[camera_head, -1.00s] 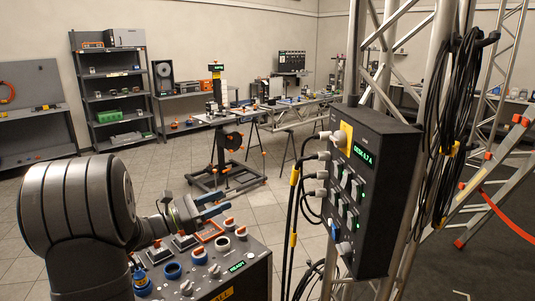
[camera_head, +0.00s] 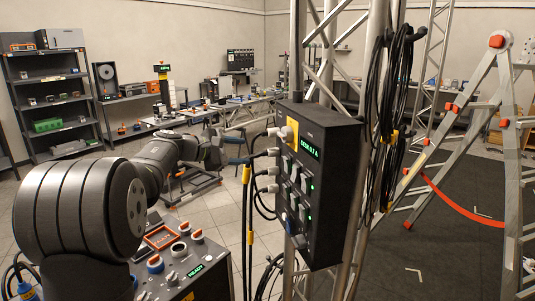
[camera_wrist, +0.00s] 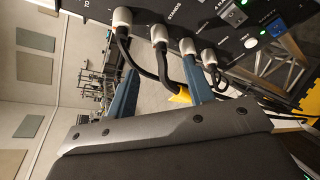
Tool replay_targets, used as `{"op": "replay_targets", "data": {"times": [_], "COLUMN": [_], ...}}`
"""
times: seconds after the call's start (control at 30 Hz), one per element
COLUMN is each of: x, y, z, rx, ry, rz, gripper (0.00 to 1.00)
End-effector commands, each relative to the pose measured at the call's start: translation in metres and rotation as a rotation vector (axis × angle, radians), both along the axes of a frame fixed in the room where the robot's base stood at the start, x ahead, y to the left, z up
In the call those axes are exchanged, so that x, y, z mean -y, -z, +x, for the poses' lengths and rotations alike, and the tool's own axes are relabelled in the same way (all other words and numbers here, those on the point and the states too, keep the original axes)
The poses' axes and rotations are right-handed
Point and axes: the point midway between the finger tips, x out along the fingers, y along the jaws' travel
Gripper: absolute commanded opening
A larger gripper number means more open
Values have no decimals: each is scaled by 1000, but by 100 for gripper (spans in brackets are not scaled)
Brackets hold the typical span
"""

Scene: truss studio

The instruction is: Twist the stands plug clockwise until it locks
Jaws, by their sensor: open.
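The black distribution box (camera_head: 328,195) is fixed to a truss upright. Several pale plugs with black cables stick out of its left side. In the wrist view, a plug (camera_wrist: 158,34) sits in its socket near the printed word STANDS; I take it for the stands plug, though the lettering lies between neighbours. My gripper (camera_wrist: 161,68) is open, its two blue fingers pointing at the plug row. The stands plug and its cable show between the fingertips, apparently not gripped.
Neighbouring plugs (camera_wrist: 122,18) (camera_wrist: 187,47) sit close on both sides, with cables hanging past my fingers. A control console (camera_head: 175,262) stands below my arm. Coiled cables (camera_head: 388,100) hang on the truss, and a ladder (camera_head: 505,130) stands at the right.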

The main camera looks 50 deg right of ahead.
Motion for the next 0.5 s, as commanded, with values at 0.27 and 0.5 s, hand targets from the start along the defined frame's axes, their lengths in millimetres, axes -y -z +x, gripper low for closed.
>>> {"op": "replay_targets", "data": {"times": [0.27, 0.5], "x": [57, 89], "y": [18, 27], "z": [-20, -30], "rx": [-2, -1], "ry": [2, 1], "rz": [1, -1], "gripper": [48, 48]}}
